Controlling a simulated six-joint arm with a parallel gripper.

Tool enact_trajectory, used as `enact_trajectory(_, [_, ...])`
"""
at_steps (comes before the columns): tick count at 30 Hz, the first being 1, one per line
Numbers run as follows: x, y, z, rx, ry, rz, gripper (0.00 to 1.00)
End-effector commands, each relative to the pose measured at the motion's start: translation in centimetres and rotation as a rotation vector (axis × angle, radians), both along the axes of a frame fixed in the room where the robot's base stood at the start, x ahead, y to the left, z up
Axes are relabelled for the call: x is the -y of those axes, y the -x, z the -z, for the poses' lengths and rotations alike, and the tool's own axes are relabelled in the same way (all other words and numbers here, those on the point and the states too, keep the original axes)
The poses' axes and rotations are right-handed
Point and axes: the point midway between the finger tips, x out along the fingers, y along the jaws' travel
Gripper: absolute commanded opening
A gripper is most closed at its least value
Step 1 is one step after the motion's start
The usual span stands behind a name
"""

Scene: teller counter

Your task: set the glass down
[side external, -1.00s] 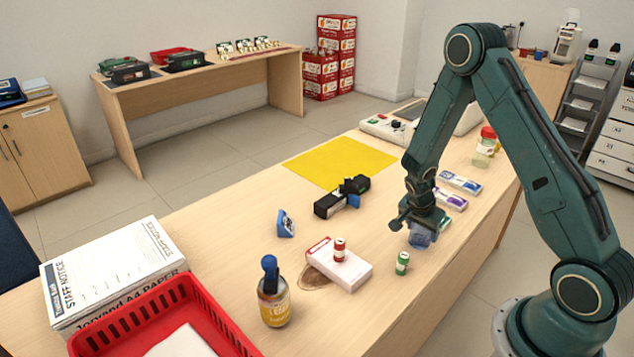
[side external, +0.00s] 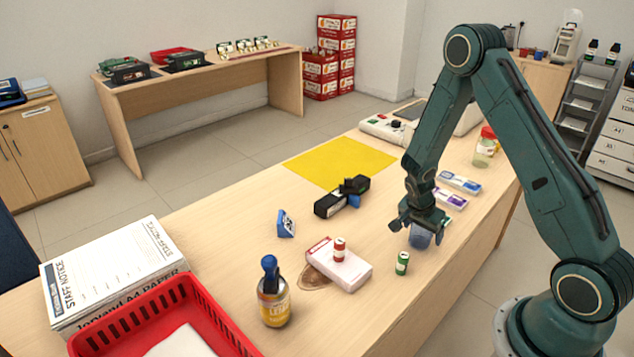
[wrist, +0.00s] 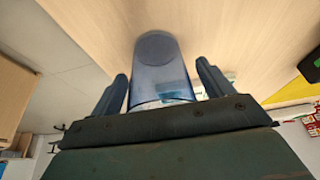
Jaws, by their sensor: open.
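The translucent blue glass (side external: 421,238) stands upright on the counter (side external: 240,215), under my gripper (side external: 420,222). In the wrist view the glass (wrist: 160,72) lies between the two fingers of my gripper (wrist: 162,78), with a gap on each side. The jaws are open and do not hold it. In the side view my gripper hides the upper part of the glass.
A green-and-white roll (side external: 402,263) stands close by in front. A white box (side external: 352,272) with a red roll on it (side external: 340,249) is to the left. A black stapler-like tool (side external: 338,200) lies behind. Small packets (side external: 452,198) lie behind to the right.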

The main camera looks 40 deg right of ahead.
Motion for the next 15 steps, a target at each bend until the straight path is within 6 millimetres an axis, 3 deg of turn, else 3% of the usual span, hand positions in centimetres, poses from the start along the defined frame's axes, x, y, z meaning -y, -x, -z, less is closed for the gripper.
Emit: enact_trajectory(15, [-1.8, -0.1, -4.5, 0.004, 0.001, -0.002, 0.8])
